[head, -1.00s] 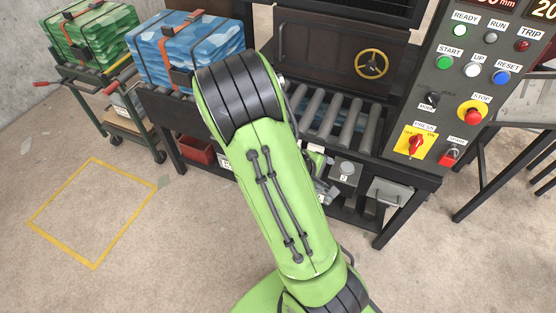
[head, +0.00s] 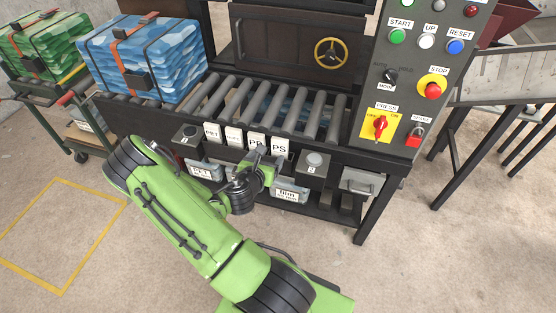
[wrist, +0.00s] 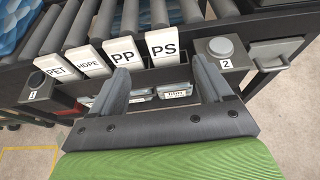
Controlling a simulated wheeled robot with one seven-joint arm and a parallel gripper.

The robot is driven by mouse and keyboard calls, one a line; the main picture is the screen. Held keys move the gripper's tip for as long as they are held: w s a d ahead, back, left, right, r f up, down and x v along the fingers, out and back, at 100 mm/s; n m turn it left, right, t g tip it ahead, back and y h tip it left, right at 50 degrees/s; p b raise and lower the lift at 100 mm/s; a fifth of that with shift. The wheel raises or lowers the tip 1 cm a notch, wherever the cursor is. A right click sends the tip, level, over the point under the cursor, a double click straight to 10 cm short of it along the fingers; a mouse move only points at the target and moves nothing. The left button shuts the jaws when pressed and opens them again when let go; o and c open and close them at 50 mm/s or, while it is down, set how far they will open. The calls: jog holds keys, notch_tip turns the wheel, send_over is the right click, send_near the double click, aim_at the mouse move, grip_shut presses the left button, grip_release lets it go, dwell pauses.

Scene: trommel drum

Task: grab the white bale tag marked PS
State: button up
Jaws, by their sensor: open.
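The white PS tag (head: 279,147) stands at the right end of a row of white tags on the front of the roller table. In the wrist view the PS tag (wrist: 163,47) is upright, just beyond and between my two fingers. My gripper (wrist: 158,80) is open and empty, with the left finger below the PP tag (wrist: 123,52) and the right finger right of the PS tag, near button 2. In the head view my gripper (head: 262,160) is just below the PP and PS tags, partly hidden by my wrist.
The PET tag (wrist: 55,68) and HDPE tag (wrist: 88,62) stand left of PP. Button box 1 (wrist: 37,85) and button box 2 (wrist: 220,52) flank the row. Rollers (head: 270,100) lie behind. A grey drawer box (wrist: 275,52) is at the right.

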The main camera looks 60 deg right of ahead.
send_near(279, 142)
jog(key=d, duration=0.2)
jog(key=x, duration=0.7)
jog(key=shift+w+a+f, duration=0.15)
jog(key=shift+a+f, duration=0.05)
jog(key=shift+a+p, duration=0.1)
jog(key=shift+p, duration=0.2)
jog(key=shift+c, duration=0.4)
jog(key=c, duration=1)
